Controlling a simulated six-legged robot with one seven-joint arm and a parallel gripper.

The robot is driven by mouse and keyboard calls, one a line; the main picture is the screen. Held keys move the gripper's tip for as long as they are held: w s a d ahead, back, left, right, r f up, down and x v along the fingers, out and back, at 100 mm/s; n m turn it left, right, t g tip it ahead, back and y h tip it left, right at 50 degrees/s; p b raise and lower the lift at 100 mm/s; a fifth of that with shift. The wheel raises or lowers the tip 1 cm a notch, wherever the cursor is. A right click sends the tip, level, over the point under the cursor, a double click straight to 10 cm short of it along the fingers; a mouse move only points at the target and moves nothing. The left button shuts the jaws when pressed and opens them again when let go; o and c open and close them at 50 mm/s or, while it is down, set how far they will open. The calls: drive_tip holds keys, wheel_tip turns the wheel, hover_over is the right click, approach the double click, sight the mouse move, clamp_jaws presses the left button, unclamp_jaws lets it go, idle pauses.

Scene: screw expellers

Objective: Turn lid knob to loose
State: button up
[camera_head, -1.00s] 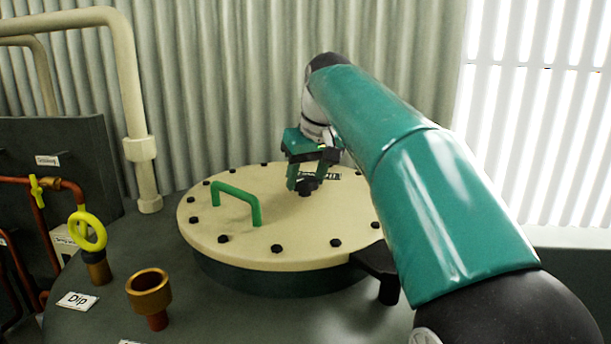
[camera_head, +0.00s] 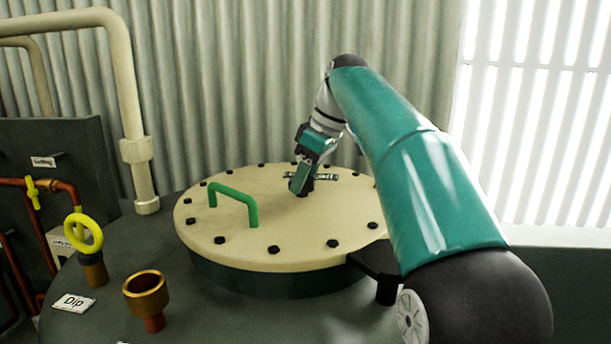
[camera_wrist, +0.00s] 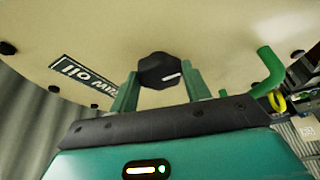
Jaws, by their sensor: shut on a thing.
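The black lid knob (camera_wrist: 160,71) stands at the middle of the round cream lid (camera_head: 250,250). In the wrist view it sits between the two green fingers of my gripper (camera_wrist: 160,88), with a short white mark on its right side. In the head view my gripper (camera_head: 301,190) reaches down to the knob, and its fingers mostly hide it. My gripper is shut on the knob. The green lid handle (camera_head: 235,194) stands on the lid to the left of my gripper; it also shows at the right in the wrist view (camera_wrist: 270,70).
Several black bolts (camera_head: 274,250) ring the lid's edge. A brass cup fitting (camera_head: 146,290), a yellow ring (camera_head: 83,234) and a "Dip" label (camera_head: 74,302) are on the tank top at left. A cream pipe (camera_head: 130,90) rises behind. A corrugated wall stands at the back.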

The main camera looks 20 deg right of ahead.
idle(0.4)
drive_tip(key=o, duration=1)
drive_tip(key=shift+c, duration=0.2)
drive_tip(key=shift+r, duration=0.1)
drive_tip(key=v, duration=0.7)
drive_tip(key=shift+d+r, duration=0.1)
